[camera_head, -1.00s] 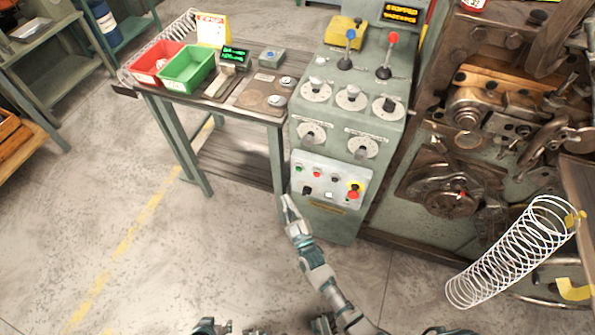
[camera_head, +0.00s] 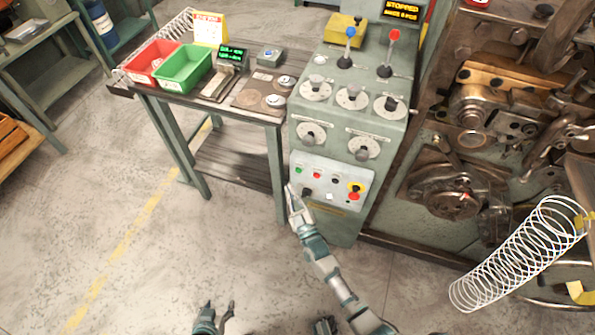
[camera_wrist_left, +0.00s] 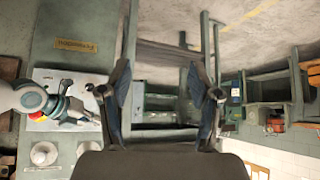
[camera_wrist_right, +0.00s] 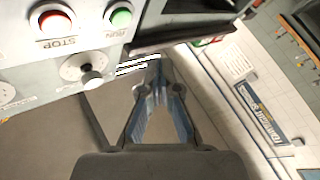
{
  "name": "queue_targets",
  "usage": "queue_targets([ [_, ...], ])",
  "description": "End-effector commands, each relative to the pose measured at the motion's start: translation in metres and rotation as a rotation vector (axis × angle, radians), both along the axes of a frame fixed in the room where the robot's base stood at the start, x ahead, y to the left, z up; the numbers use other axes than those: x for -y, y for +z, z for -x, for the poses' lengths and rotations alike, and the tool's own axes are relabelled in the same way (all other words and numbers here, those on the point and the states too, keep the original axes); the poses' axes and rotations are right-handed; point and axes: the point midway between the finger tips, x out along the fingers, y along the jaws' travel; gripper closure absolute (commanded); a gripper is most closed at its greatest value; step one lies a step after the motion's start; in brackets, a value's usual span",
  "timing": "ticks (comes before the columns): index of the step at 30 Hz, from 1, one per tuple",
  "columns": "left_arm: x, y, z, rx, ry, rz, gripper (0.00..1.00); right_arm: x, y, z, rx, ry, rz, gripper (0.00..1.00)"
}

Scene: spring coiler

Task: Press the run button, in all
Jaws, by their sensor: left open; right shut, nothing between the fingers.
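The green run button (camera_head: 299,170) is at the upper left of the grey control panel (camera_head: 343,176) on the machine's pedestal. In the right wrist view the button (camera_wrist_right: 121,18), marked RUN, is beside the red stop button (camera_wrist_right: 56,20). My right gripper (camera_head: 289,188) is shut and empty, its tips just below the green button in the head view. In the right wrist view its tips (camera_wrist_right: 156,62) are apart from the button in the picture. My left gripper (camera_head: 225,308) is open and empty, low over the floor; its fingers also show in the left wrist view (camera_wrist_left: 160,78).
A black selector knob (camera_head: 307,191) and a yellow-and-red stop button (camera_head: 354,190) share the panel. A side table carries red (camera_head: 153,62) and green (camera_head: 185,68) bins. A large spring (camera_head: 520,255) is at the right.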

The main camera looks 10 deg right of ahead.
Motion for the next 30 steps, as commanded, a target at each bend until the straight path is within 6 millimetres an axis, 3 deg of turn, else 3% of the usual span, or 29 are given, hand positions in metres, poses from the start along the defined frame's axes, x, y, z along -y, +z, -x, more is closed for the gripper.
queue_targets([
  [12,0.017,0.023,-0.041,0.267,-0.011,0.068,0.37,0.020,-0.001,-0.033,0.001,0.000,0.001,1.00],
  [30,0.019,0.030,-0.049,0.314,-0.013,0.079,0.37,0.024,0.000,-0.039,0.000,0.000,0.001,1.00],
])
